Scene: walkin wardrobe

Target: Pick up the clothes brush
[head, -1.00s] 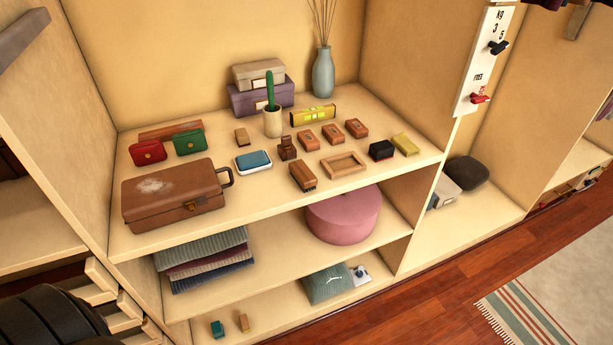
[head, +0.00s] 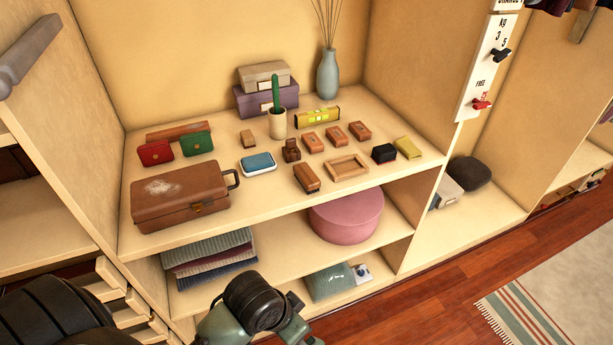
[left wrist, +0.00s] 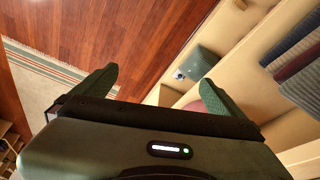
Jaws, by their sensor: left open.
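A brown wooden block with a darker underside, which looks like the clothes brush (head: 307,178), lies on the upper shelf (head: 270,208) near its front edge, in the head view. It lies left of a small wooden frame (head: 346,167). My left gripper (left wrist: 157,92) is open and empty in the left wrist view, its two fingers wide apart above the floor and the lower shelves. In the head view only part of my arm shows at the bottom, below and in front of the shelf, well apart from the brush. My right gripper is not in view.
A brown case (head: 180,197), a blue-topped box (head: 258,163), a small brown stand (head: 291,150) and several reddish-brown boxes surround the brush. A potted cactus (head: 277,122) and a vase (head: 327,75) stand behind. A pink pouf (head: 346,216) sits on the shelf below.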

